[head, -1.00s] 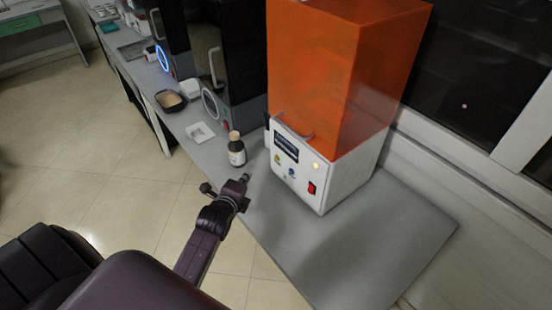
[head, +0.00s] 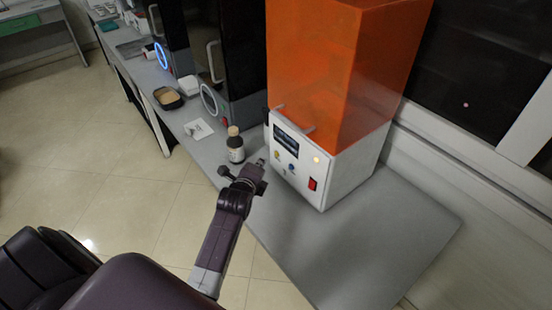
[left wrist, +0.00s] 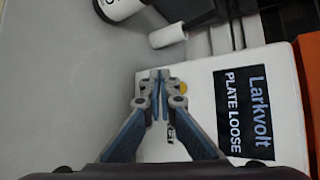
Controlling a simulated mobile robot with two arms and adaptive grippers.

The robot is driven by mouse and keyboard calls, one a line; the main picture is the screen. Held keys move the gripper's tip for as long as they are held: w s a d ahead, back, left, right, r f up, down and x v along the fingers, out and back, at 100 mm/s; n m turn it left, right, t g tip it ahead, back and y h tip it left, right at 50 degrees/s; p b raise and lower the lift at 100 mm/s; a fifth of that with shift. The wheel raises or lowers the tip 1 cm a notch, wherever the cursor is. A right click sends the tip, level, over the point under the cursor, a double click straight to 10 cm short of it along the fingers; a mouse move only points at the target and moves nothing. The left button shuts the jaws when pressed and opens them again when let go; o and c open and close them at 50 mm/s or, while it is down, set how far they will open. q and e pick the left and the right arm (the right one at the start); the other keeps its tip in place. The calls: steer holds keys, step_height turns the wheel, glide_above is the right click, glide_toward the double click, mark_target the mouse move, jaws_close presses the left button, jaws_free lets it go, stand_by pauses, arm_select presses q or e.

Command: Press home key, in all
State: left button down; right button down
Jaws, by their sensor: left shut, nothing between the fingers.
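A machine with an orange cover (head: 325,70) and white base (head: 350,170) stands on the bench. Its front carries a dark display (head: 286,138), which reads "Larkvolt PLATE LOOSE" in the left wrist view (left wrist: 243,112). Below the display are a yellow key (head: 277,155) and a blue key (head: 291,169); I cannot read which is home. My left gripper (head: 261,166) is shut and empty, close in front of the panel's lower left. In the left wrist view its fingertips (left wrist: 160,76) are beside the yellow key (left wrist: 183,86) and partly cover the panel; contact cannot be told. My right gripper is not in view.
A lit round button (head: 317,160) and a red switch (head: 312,184) are on the panel's right. A brown bottle (head: 236,150) stands just left of my gripper. A white tray (head: 198,130) and dark machines (head: 232,50) lie farther back. The bench's front right (head: 375,240) is clear.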

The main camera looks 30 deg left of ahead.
mark_target(277, 154)
arm_select(q)
steer(key=shift+w+d, duration=0.25)
steer(key=shift+w, duration=0.35)
steer(key=shift+w+d, duration=0.25)
steer(key=shift+w, duration=0.35)
steer(key=shift+w, duration=0.1)
stand_by(0.5)
steer(key=shift+w+d, duration=0.1)
steer(key=shift+w, duration=0.2)
